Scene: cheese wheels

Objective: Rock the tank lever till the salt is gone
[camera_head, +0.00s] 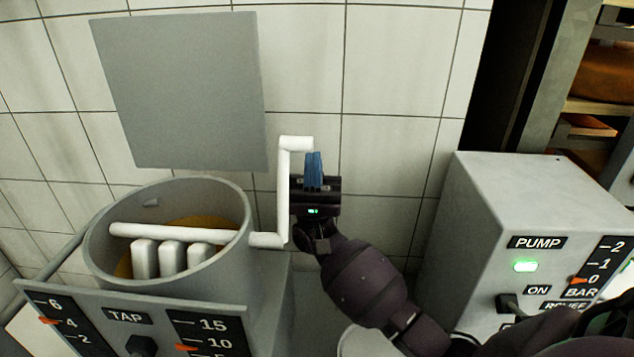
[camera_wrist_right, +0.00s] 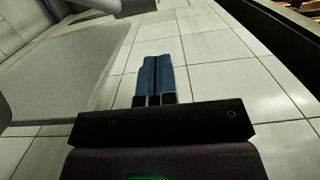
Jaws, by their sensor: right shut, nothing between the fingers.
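The tank (camera_head: 100,246) is a round grey tub at the left in the head view, with brownish liquid inside. A white bar with several white paddles spans it. The white crank-shaped lever (camera_head: 284,195) rises from the tank's right side, its short handle at the top pointing right. My right gripper (camera_head: 314,170) is just right of the lever, under the handle's end, with its blue fingers shut and pointing up. In the right wrist view its fingers (camera_wrist_right: 156,80) are together and empty. Pale lever parts show at that view's top. I cannot make out salt. My left gripper is not in view.
A grey square panel (camera_head: 180,90) is on the tiled wall above the tank. A TAP panel (camera_head: 125,318) with gauges fronts the tank. A PUMP box (camera_head: 530,200) with a green light stands at the right, and shelves (camera_head: 590,105) with orange-brown items are behind it.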

